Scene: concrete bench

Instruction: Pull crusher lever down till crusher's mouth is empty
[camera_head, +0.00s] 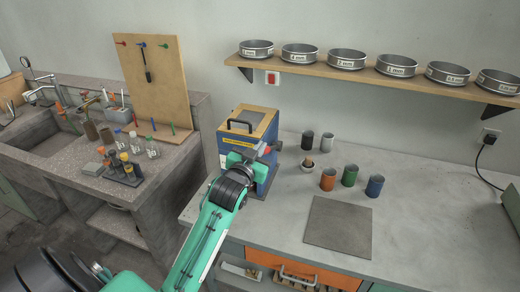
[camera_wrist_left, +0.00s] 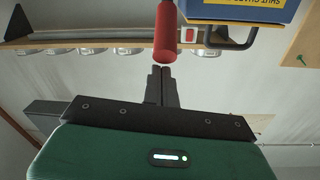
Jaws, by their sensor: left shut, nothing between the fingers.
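The crusher (camera_head: 233,144) is a blue box with a tan top and a black handle, standing at the left end of the bench. Its blue side with a yellow label (camera_wrist_left: 240,14) shows at the top of the left wrist view. The lever's red grip (camera_wrist_left: 166,38) hangs just ahead of my left gripper (camera_wrist_left: 161,70). The fingers are closed together and empty, with their tips close to the grip's end; I cannot tell whether they touch. In the head view my left gripper (camera_head: 260,155) is in front of the crusher. The crusher's mouth is hidden.
Several cups, including an orange one (camera_head: 328,180), stand right of the crusher, behind a grey mat (camera_head: 338,226). A shelf (camera_head: 350,73) with several labelled pans runs along the wall. Left are a sink bench and pegboard (camera_head: 155,85).

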